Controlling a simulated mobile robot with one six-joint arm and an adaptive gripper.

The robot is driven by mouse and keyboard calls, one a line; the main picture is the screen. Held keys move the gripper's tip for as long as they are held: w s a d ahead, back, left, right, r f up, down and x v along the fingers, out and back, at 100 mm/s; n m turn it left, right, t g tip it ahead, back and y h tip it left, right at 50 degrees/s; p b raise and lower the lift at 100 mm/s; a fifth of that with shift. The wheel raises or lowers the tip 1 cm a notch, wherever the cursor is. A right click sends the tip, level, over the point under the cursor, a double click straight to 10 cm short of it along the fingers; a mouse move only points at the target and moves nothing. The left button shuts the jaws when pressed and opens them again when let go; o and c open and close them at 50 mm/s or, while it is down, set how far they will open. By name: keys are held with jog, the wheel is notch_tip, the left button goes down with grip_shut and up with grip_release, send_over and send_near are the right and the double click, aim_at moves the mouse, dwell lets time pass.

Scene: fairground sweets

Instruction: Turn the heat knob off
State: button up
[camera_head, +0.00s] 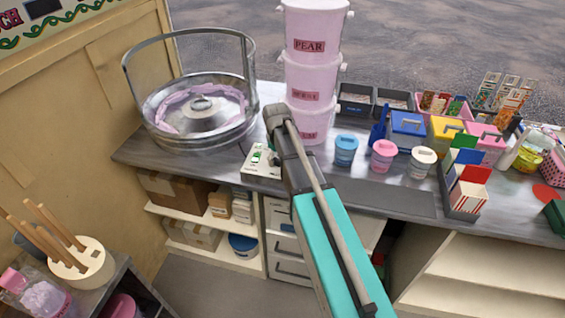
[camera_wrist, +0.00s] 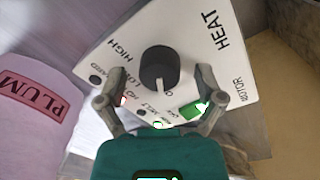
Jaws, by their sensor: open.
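The heat knob (camera_wrist: 158,67) is a round black knob with a white mark on its lower edge, on a white panel (camera_wrist: 200,45) lettered HEAT. The mark points down in the wrist view, towards lettering that is partly hidden and hard to read; HIGH is at the upper left. My gripper (camera_wrist: 160,84) is open, with one finger on each side of the knob and visible gaps to it. In the head view the control panel (camera_head: 257,164) stands beside the round metal bowl, and my arm hides part of it and the knob.
The metal floss bowl (camera_head: 200,125) with its hoop stands left of the panel. Stacked pink tubs (camera_head: 309,75) stand just behind my arm; one labelled PLUM (camera_wrist: 30,95) is close at left in the wrist view. A green lit switch (camera_wrist: 193,108) sits near my right finger. Small jars (camera_head: 383,155) stand to the right.

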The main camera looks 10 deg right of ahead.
jog(key=shift+m, duration=0.5)
jog(key=m, duration=0.4)
jog(key=shift+m, duration=0.4)
jog(key=m, duration=0.6)
jog(key=shift+w+g, duration=0.1)
jog(key=shift+g, duration=0.2)
jog(key=m, duration=1.2)
jog(key=shift+y, duration=0.3)
jog(key=shift+r+p, duration=0.45)
notch_tip(320, 180, up, 14)
jog(key=f+p, duration=0.1)
jog(key=p, duration=1.3)
jog(key=s+f+n+b, duration=0.2)
jog(key=s+n+b, duration=0.1)
jog(key=s+n, duration=1.5)
jog(key=shift+s+a+f+b, duration=0.2)
jog(key=shift+s+f+b, duration=0.15)
jog(key=shift+s, duration=0.3)
